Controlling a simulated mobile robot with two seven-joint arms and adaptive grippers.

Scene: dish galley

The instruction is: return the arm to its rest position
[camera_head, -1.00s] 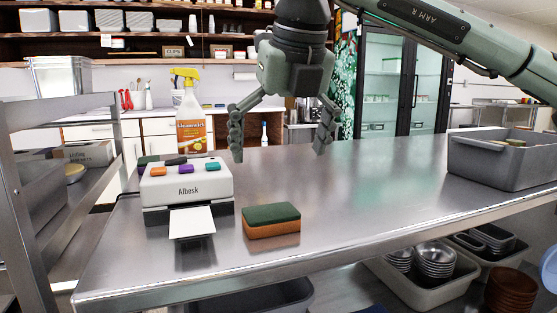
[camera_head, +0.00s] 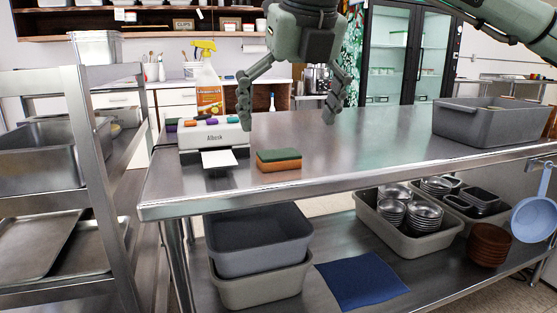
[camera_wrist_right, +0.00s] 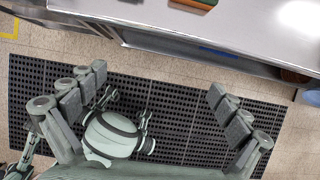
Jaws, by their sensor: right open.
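My right gripper (camera_head: 290,105) hangs at the top middle of the head view, its arm coming in from the upper right. Its two fingers are spread wide with nothing between them. In the right wrist view the open fingers (camera_wrist_right: 150,105) show over the floor, in front of the steel table (camera_wrist_right: 240,32). Part of my own body lies below, between the fingers. My left gripper cannot be made out in the head view.
Bins (camera_head: 260,245) and bowls stand on the lower shelf. A metal rack (camera_head: 95,160) stands at left. The table's middle is clear.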

